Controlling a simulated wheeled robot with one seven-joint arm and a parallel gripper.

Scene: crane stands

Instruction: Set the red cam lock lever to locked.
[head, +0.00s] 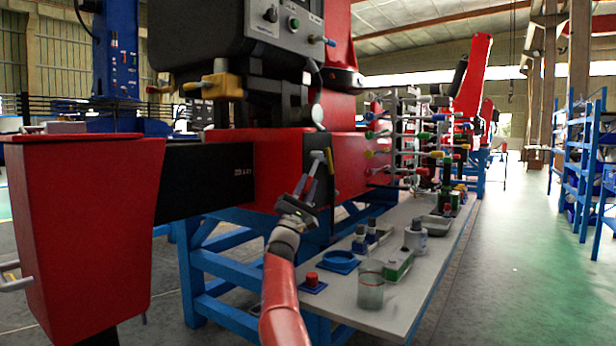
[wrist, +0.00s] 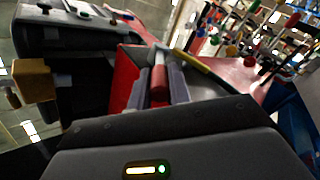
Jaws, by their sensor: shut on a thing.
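The red cam lock lever (wrist: 158,82) shows in the wrist view as a red grip with a pale metal upper end. It lies between the two grey fingers of my gripper (wrist: 160,75), which is shut on it. In the head view my gripper (head: 306,186) is in front of a dark plate (head: 317,149) on the red beam, and the fingers hide most of the red lever there. I cannot read any locked or unlocked mark.
A yellow-handled lever (head: 329,161) is close beside my gripper. It also shows in the wrist view (wrist: 205,70). Below right, a grey table (head: 400,308) bears a glass beaker (head: 370,284), bottles and a red button (head: 311,279). A rack of coloured handles (head: 408,135) stands behind. The floor at right is clear.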

